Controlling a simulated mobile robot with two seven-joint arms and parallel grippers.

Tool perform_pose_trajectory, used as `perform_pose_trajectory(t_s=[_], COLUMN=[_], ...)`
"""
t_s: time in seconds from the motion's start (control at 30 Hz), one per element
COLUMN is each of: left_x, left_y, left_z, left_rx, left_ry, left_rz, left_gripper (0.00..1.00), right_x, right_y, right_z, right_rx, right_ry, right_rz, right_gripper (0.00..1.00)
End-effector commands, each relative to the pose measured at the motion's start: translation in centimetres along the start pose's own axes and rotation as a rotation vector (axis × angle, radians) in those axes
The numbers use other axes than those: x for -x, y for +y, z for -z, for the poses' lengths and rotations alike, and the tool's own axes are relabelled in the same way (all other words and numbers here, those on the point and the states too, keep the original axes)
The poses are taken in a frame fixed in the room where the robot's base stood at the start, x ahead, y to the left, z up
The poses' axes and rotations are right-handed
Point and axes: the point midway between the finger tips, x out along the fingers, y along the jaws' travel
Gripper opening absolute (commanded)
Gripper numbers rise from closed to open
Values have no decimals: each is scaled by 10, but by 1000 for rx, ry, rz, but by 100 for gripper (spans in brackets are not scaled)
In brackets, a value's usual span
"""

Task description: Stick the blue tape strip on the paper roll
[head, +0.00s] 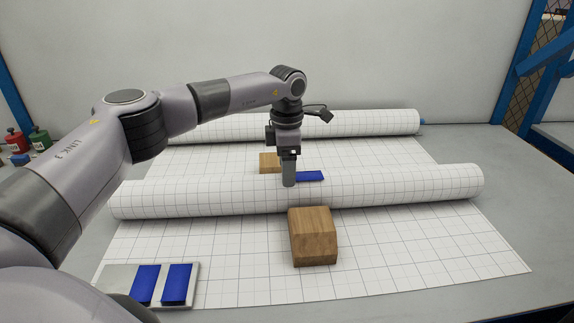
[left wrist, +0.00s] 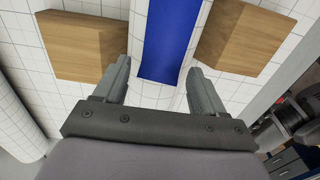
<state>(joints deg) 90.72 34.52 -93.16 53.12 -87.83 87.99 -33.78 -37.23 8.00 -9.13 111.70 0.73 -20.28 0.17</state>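A blue tape strip (head: 311,176) lies along the top of the front paper roll (head: 400,183), which is white with a grid. My left gripper (head: 288,182) points down at the roll, at the strip's left end. In the left wrist view its fingers (left wrist: 158,72) stand apart, one on each side of the blue strip (left wrist: 170,38), with small gaps showing; it looks open. Whether the strip lies flat everywhere is hard to tell. Two more blue strips (head: 146,284) (head: 177,283) lie on a pale plate at the front left. My right gripper is not in view.
Wooden blocks stand before (head: 313,238) and behind (head: 269,162) the front roll. A second roll (head: 370,122) lies at the back. The pale plate (head: 119,278) has a bare left part. Gridded paper to the right is clear. Red and green containers stand far left.

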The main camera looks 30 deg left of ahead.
Motion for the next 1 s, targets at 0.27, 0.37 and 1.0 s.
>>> perform_pose_trajectory(t_s=[0.27,0.37,1.0], left_x=[8,24,72], left_y=[0,0,0], left_z=[0,-1,0], left_rx=[0,0,-1], left_ry=[-1,-3,0], left_rz=[-1,-2,0], left_gripper=[71,71,71], right_x=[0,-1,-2], right_y=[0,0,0], right_z=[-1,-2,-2], right_rx=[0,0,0], right_ry=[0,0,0], right_rz=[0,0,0], right_gripper=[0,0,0])
